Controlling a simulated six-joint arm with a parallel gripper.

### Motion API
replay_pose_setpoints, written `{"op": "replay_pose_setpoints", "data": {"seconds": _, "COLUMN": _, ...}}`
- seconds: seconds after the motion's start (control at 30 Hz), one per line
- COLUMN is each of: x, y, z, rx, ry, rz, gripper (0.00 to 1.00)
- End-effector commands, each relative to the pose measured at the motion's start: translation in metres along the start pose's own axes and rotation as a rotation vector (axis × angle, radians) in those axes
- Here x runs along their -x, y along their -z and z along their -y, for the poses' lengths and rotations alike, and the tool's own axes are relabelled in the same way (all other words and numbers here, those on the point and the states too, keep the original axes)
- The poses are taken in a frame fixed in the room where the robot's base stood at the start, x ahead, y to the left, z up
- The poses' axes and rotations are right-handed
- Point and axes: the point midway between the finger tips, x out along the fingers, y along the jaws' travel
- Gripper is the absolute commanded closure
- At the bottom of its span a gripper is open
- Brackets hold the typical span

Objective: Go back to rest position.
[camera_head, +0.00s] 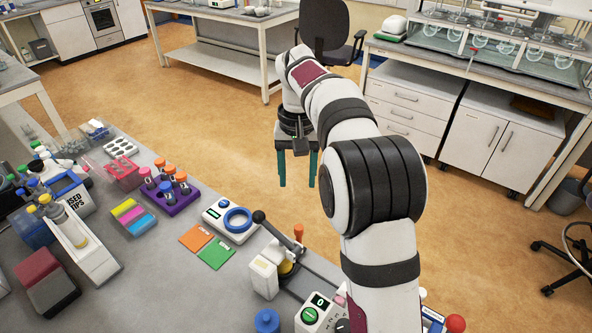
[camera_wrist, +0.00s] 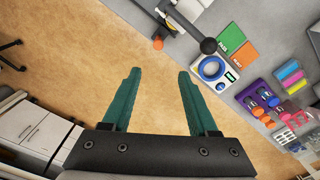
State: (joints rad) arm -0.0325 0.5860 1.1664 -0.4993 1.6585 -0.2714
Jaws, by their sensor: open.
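My gripper (camera_head: 297,170) hangs in the air beyond the far edge of the bench, over the brown floor, with its green fingers pointing down. In the wrist view its two green fingers (camera_wrist: 158,98) are spread apart with nothing between them. My white and black arm reaches from the lower right of the head view up and out to the gripper. No object touches the fingers.
The grey bench (camera_head: 180,275) holds a purple rack (camera_head: 180,198), a scale with a blue ring (camera_head: 237,220), orange and green cards (camera_head: 216,253) and a lever device (camera_head: 265,272). A black chair (camera_head: 325,27) stands behind the arm. Open floor surrounds the gripper.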

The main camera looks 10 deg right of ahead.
Motion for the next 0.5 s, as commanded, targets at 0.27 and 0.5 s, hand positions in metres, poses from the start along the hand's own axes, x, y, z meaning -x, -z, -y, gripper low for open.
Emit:
{"op": "replay_pose_setpoints", "data": {"seconds": 0.27, "x": 0.019, "y": -0.040, "z": -0.007, "rx": -0.031, "ry": 0.019, "rz": 0.007, "gripper": 0.41}}
{"op": "replay_pose_setpoints", "data": {"seconds": 0.5, "x": 0.021, "y": -0.240, "z": -0.037, "rx": -0.192, "ry": 0.104, "rz": 0.046, "gripper": 0.41}}
